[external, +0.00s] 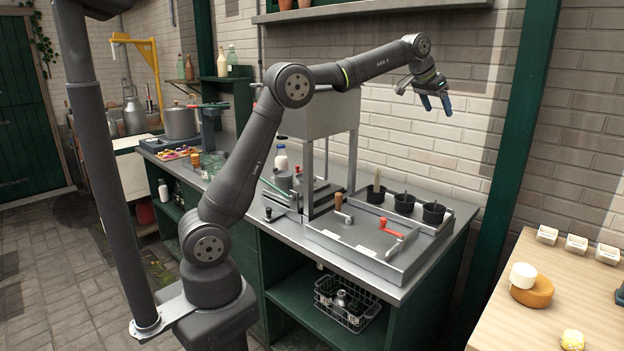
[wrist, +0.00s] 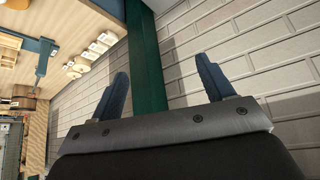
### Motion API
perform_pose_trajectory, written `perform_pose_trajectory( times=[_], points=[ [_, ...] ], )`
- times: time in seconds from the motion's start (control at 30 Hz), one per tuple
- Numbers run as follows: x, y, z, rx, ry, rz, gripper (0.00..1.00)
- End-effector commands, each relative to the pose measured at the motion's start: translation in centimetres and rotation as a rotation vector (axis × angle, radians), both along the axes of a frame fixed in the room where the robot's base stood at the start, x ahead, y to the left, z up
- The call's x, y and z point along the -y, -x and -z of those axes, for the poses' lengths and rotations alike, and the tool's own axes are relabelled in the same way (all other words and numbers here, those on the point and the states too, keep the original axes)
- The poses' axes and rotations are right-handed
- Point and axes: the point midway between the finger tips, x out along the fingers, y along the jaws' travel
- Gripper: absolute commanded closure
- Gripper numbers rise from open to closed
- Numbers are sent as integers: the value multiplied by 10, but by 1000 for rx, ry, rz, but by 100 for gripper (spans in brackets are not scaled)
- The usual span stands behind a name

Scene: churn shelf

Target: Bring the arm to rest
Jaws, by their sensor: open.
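My gripper (external: 436,104) is raised high at the upper right in the external view, in front of the brick wall and above the right part of the metal counter. Its two blue fingers point down and stand apart with nothing between them. In the wrist view my gripper (wrist: 164,92) shows both blue fingers spread wide, with a dark green post and brick wall behind them. My arm reaches up from its base and stretches out to the right, clear of the counter.
The metal counter (external: 340,262) holds a tray with a red-handled lever (external: 392,229) and several black cups (external: 404,204). A grey box-like machine (external: 320,113) stands behind my forearm. A wooden table (external: 560,310) is at the lower right. A shelf (external: 370,10) hangs above. Air around my gripper is free.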

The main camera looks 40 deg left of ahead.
Motion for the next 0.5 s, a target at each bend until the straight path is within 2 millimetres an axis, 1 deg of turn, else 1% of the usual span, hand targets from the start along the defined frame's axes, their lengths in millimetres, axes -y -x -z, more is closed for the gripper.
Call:
perform_pose_trajectory(
  times=[0.03, 0.2, 0.33, 0.5],
  points=[
    [-8, -3, -3, 0, 0, -8, 26],
    [-25, -6, -11, 0, 1, -20, 26],
    [-31, -8, -14, -1, 0, -25, 26],
    [-32, -8, -15, -1, 0, -25, 26]
  ],
)
